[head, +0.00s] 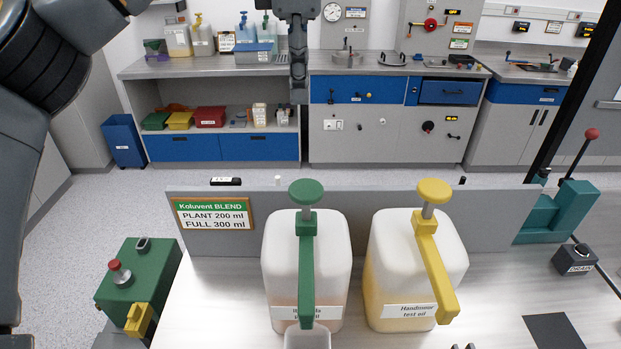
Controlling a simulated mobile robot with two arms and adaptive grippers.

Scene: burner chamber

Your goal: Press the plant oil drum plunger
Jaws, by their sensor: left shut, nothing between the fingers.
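A white translucent drum (278,258) with a green pump stands on the bench. Its green plunger knob (306,190) is raised on a grey stem, and its label (290,313) is partly hidden by the green spout. A second drum (385,265) with a yellow plunger knob (434,190) and yellowish liquid stands to its right, labelled as a test oil. A pale cup (307,339) sits below the green spout, cut off by the bottom edge. My left gripper (298,98) is shut and empty, above the green knob in the picture and not touching it.
A sign (213,214) reading PLANT 200 ml, FULL 300 ml is on the grey panel (370,215) behind the drums. A green box with a red button (135,280) is at left. A teal lever device (565,205) and a DRAIN box (575,258) are at right.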

